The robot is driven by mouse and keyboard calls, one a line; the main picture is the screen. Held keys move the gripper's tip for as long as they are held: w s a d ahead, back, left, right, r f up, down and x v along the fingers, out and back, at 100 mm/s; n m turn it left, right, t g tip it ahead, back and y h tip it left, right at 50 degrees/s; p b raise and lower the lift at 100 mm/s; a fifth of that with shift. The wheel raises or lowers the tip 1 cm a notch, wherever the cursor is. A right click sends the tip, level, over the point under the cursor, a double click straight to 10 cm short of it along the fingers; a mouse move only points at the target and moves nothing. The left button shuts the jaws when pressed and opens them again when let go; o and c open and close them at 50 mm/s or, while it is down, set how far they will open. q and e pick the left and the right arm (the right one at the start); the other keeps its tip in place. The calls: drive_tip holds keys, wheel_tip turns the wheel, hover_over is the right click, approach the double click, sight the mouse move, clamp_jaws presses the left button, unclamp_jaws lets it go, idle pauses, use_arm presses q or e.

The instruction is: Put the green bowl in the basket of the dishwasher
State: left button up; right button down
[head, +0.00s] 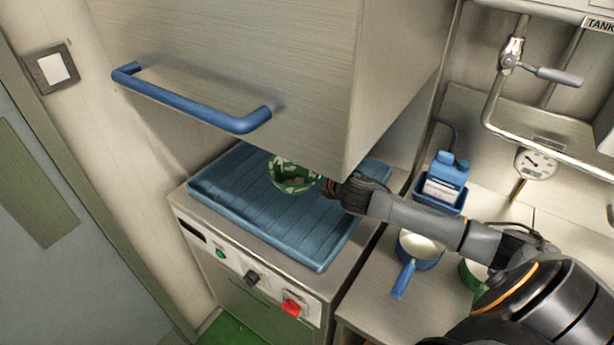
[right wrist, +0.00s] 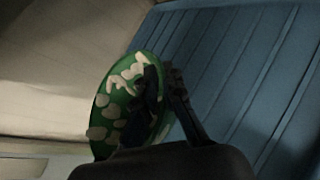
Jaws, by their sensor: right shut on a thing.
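The green bowl (head: 287,180) with pale patches is under the raised hood, over the blue ribbed basket (head: 255,217) of the dishwasher (head: 240,268). My right gripper (head: 322,185) reaches in from the right and is shut on the bowl's right side. In the right wrist view the bowl (right wrist: 112,120) is tilted, with the fingers (right wrist: 165,95) at its edge and the basket (right wrist: 235,60) to the right. I cannot tell whether the bowl touches the basket. My left gripper is not in view.
The hood (head: 230,60) with its blue handle (head: 190,106) hangs over the basket's back part. The basket's front is bare. Right of the dishwasher, a counter (head: 375,311) holds a blue pan (head: 408,262), a blue bottle (head: 444,178) and a partly hidden green container (head: 472,275).

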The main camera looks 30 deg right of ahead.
sight(311, 175)
drive_tip(key=w+f, duration=0.2)
drive_tip(key=f, duration=0.1)
drive_tip(key=shift+w+a+f, duration=0.2)
drive_tip(key=shift+w+a, duration=0.05)
drive_tip(key=shift+w, duration=0.15)
drive_tip(key=shift+w+f, duration=0.1)
drive_tip(key=shift+f, duration=0.05)
drive_tip(key=shift+w+a+f, duration=0.1)
drive_tip(key=shift+w+f, duration=0.1)
drive_tip(key=shift+f, duration=0.1)
wheel_tip(311, 175, down, 3)
drive_tip(key=shift+r+p, duration=0.1)
drive_tip(key=shift+p, duration=0.35)
drive_tip(key=shift+f, duration=0.25)
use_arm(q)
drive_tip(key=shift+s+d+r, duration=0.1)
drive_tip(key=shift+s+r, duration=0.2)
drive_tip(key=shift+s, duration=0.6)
use_arm(e)
drive_tip(key=c, duration=1.5)
unclamp_jaws()
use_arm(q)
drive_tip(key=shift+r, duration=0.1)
use_arm(e)
drive_tip(key=shift+s+r, duration=0.1)
drive_tip(key=shift+r, duration=0.05)
